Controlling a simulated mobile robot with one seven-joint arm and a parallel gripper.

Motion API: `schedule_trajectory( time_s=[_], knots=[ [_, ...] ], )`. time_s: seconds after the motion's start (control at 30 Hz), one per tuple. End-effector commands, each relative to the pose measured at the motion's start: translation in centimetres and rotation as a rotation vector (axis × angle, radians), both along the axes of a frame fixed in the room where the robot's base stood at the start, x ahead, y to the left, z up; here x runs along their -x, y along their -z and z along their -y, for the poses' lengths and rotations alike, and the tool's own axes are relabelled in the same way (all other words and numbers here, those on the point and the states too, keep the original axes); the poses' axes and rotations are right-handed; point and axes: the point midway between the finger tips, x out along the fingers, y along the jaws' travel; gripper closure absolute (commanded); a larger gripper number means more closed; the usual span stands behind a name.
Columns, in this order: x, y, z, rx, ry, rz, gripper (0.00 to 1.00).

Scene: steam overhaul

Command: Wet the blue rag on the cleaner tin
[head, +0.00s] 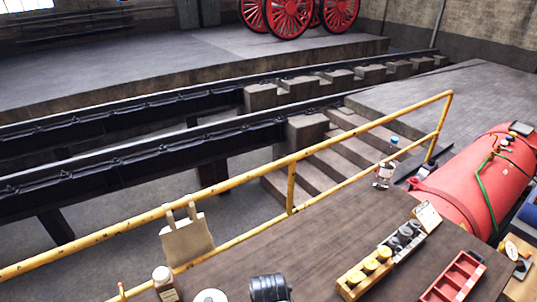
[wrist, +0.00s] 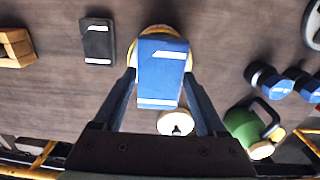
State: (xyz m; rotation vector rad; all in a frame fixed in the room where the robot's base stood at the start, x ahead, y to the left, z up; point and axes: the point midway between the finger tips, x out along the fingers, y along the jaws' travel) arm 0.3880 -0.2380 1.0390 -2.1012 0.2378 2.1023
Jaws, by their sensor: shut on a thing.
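In the wrist view my gripper (wrist: 162,88) is shut on the blue rag (wrist: 162,72), a folded blue block with white bands, held between the two dark fingers. A round tin with a yellowish rim (wrist: 135,55), which I take to be the cleaner tin, sits directly behind the rag. The rag covers most of it. I cannot tell whether the rag touches the tin or hovers above it. My gripper and the rag do not show in the head view.
In the wrist view a white ring-shaped thing (wrist: 175,122) lies close by the fingers. A black box (wrist: 98,40), a wooden block (wrist: 15,48) and a green can (wrist: 245,128) stand around. In the head view a yellow railing (head: 240,178) edges the bench (head: 320,225).

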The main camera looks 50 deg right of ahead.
Motion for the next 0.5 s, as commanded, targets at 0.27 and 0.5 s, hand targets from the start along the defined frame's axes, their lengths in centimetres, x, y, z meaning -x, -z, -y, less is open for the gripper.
schedule_trajectory(
  time_s=[0.27,0.5],
  knots=[
    [-0.02,0.38,0.00,0.000,0.000,0.000,0.70],
    [-0.02,0.66,0.01,0.000,0.000,0.000,0.70]
  ],
)
